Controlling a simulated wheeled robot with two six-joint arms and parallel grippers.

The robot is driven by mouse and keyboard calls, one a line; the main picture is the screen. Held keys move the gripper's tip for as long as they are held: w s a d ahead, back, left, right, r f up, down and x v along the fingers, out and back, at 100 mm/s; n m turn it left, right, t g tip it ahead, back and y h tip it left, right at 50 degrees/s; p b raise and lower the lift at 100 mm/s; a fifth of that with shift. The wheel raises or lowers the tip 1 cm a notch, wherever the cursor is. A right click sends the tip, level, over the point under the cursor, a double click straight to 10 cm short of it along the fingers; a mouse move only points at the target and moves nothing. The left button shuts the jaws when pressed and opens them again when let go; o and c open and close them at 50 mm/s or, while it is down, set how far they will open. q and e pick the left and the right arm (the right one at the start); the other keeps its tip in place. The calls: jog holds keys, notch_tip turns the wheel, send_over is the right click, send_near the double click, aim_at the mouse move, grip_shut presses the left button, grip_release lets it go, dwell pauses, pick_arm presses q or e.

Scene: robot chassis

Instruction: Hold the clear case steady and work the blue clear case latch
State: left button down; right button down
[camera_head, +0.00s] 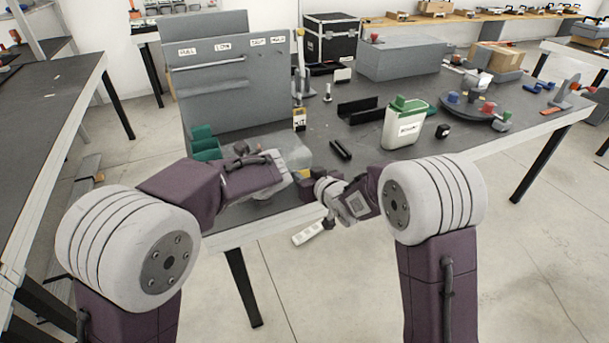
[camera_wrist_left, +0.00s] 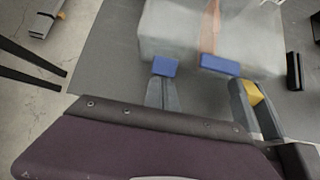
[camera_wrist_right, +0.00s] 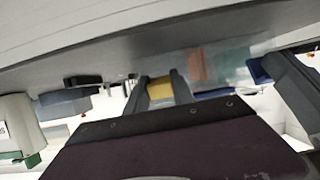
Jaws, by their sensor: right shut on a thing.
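The clear case (camera_wrist_left: 175,30) is a hazy see-through box with a copper strip inside. In the left wrist view it has two blue latches on its near side, a left one (camera_wrist_left: 164,67) and a right one (camera_wrist_left: 220,64). My left gripper (camera_wrist_left: 163,82) has its fingers together with their tips at the left blue latch; whether they touch it is unclear. My right gripper (camera_wrist_right: 158,84) is shut on a yellow block (camera_wrist_right: 159,88) beside the case. In the head view my right gripper (camera_head: 316,181) is at the table's front edge, and my left arm hides much of the case.
Green bins (camera_head: 205,146) and a grey panel cabinet (camera_head: 235,70) stand behind my left arm. A black bar (camera_head: 341,150), a white jug (camera_head: 405,124) and a round tray (camera_head: 465,112) lie to the right. A white strip (camera_head: 307,233) shows below the table edge.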

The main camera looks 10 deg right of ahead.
pick_arm(q)
jog(key=shift+w+a+r, duration=0.15)
jog(key=shift+w, duration=0.15)
jog(key=s+d+r, duration=0.2)
jog(key=s+r, duration=0.1)
jog(key=s, duration=0.2)
jog(key=shift+s, duration=0.35)
dwell(0.4)
pick_arm(e)
jog(key=c, duration=0.5)
grip_release()
